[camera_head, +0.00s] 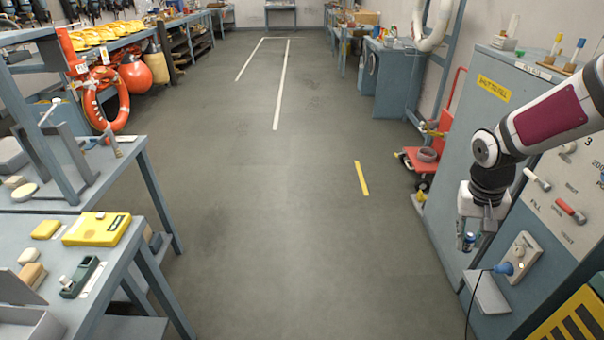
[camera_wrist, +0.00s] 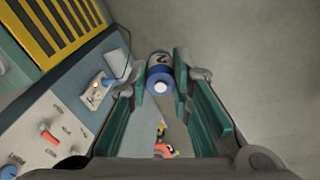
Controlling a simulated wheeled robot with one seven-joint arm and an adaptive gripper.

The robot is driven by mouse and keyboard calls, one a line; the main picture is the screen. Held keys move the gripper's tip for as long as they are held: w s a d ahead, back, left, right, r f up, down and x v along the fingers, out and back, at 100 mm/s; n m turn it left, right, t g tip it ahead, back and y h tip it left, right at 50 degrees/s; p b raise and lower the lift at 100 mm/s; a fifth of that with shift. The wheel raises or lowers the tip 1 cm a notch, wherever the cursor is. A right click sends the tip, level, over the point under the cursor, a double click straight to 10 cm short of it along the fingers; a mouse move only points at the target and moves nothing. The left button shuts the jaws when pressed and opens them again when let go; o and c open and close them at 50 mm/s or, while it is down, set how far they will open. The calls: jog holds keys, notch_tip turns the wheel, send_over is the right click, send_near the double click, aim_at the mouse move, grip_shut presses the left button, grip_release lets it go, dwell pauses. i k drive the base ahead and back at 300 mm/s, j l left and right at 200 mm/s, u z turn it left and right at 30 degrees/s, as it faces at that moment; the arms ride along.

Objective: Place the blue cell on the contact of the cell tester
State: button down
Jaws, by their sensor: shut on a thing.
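The blue cell (camera_wrist: 161,74) is a short blue and white cylinder with a dark number on its side. My gripper (camera_wrist: 160,88) is shut on it, with one green finger pad on each side. In the head view my gripper (camera_head: 472,228) hangs at the right in front of the grey cabinet, and the cell (camera_head: 468,241) shows at its fingertips, above the floor. A small dark green device (camera_head: 81,276) sits nearer. I cannot tell which is the cell tester.
The grey cabinet (camera_head: 458,140) with levers stands close to my arm. A pale socket panel (camera_head: 523,257) with a blue plug and cable, and a small shelf (camera_head: 489,292), jut out near the gripper. The floor (camera_head: 300,220) between bench (camera_head: 137,228) and cabinet is clear.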

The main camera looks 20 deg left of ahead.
aim_at(89, 234)
jog(key=i+j+u, duration=0.15)
jog(key=u, duration=0.3)
jog(key=i+u, duration=0.25)
jog(key=u, duration=0.2)
jog(key=i+u, duration=0.25)
jog(key=u, duration=0.2)
jog(key=i+l+u, duration=0.15)
jog(key=u, duration=0.3)
jog(key=i, duration=0.05)
